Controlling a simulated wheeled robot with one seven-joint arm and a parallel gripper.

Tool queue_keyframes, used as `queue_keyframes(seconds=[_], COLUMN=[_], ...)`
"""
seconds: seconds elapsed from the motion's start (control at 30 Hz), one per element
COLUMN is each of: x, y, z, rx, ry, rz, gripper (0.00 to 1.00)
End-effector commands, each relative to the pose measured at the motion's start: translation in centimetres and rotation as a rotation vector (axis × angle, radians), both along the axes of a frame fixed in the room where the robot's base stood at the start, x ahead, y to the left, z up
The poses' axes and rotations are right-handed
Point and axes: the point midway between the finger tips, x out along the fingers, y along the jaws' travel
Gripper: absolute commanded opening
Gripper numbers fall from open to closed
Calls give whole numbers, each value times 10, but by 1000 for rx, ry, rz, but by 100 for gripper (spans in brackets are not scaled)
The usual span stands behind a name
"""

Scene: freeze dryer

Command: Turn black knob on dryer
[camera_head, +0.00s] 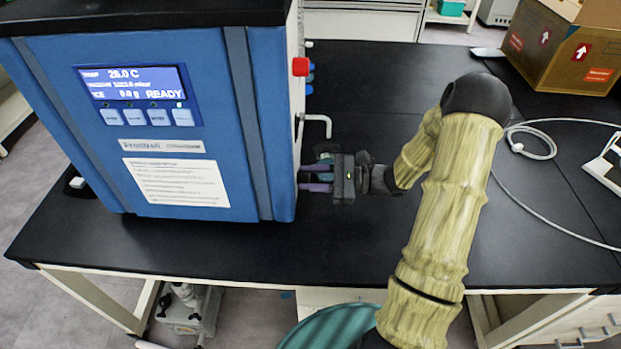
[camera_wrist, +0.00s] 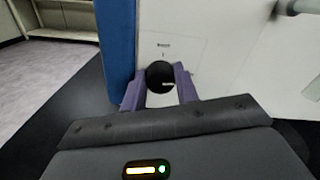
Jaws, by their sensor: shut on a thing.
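The freeze dryer (camera_head: 75,168) is a blue-fronted machine on the black table, with a lit display reading READY. Its black knob (camera_wrist: 160,76) sits on the white side panel in the wrist view. My gripper (camera_wrist: 160,88) has its two purple fingers on either side of the knob, shut on it. In the head view my gripper (camera_head: 318,182) reaches in from the right against the dryer's right side. There the knob is hidden by the fingers and the dryer's edge.
A red knob (camera_head: 300,66) and a bent metal pipe (camera_head: 316,122) stick out of the dryer's side above my gripper. A cardboard box (camera_head: 560,50) and a white cable (camera_head: 540,150) lie at the right. The table (camera_head: 400,70) is clear behind my arm.

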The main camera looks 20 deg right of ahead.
Motion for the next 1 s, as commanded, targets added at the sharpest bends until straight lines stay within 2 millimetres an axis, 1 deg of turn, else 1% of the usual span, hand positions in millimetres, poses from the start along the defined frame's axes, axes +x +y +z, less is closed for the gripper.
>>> queue_keyframes(seconds=[0.27, 1.0], x=[0, -1], y=[-2, -1], z=[-3, -6], rx=[-73, -293], ry=[-216, -887], rz=[-4, -3], gripper=[8, 8])
